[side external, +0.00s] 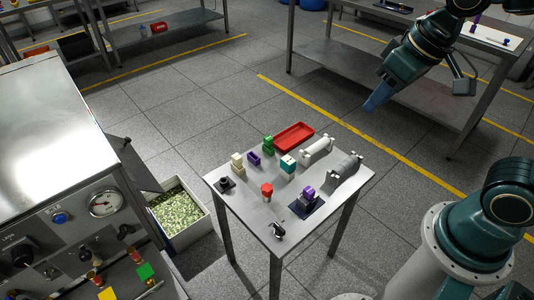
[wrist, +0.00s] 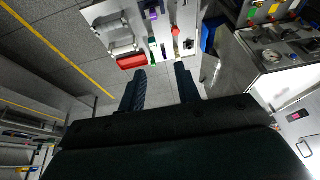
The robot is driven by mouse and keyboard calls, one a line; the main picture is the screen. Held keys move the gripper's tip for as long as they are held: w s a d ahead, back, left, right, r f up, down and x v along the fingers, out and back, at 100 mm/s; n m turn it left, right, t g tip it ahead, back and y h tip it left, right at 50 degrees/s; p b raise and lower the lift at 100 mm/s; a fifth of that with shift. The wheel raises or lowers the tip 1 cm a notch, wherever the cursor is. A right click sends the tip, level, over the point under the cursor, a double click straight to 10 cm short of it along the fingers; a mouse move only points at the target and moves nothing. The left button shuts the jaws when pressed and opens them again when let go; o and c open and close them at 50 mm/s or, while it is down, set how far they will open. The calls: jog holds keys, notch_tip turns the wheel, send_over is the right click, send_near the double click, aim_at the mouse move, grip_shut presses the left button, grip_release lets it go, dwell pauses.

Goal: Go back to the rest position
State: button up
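My arm reaches in from the right edge in the side view, and my gripper (side external: 377,98) hangs high in the air, beyond and to the right of the small work table (side external: 335,200). In the wrist view, the two fingers of my gripper (wrist: 162,75) stand apart with only floor and table visible between them. It is open and empty. The work table shows at the top of the wrist view (wrist: 168,50), well away from the fingers. The rest position is not marked in either view.
The table carries a red tray (side external: 294,136), white (side external: 316,149) and grey (side external: 344,165) fixtures, and several small coloured blocks. A metal cabinet with a gauge (side external: 104,203) stands left, beside a bin of green pieces (side external: 178,210). A long bench (side external: 400,80) stands behind my gripper.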

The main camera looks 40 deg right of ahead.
jog(key=s+d+r+t, duration=0.1)
jog(key=s+d+r, duration=0.1)
jog(key=s, duration=0.5)
jog(key=shift+s+d+r, duration=0.2)
jog(key=shift+d+r, duration=0.05)
jog(key=shift+r, duration=0.05)
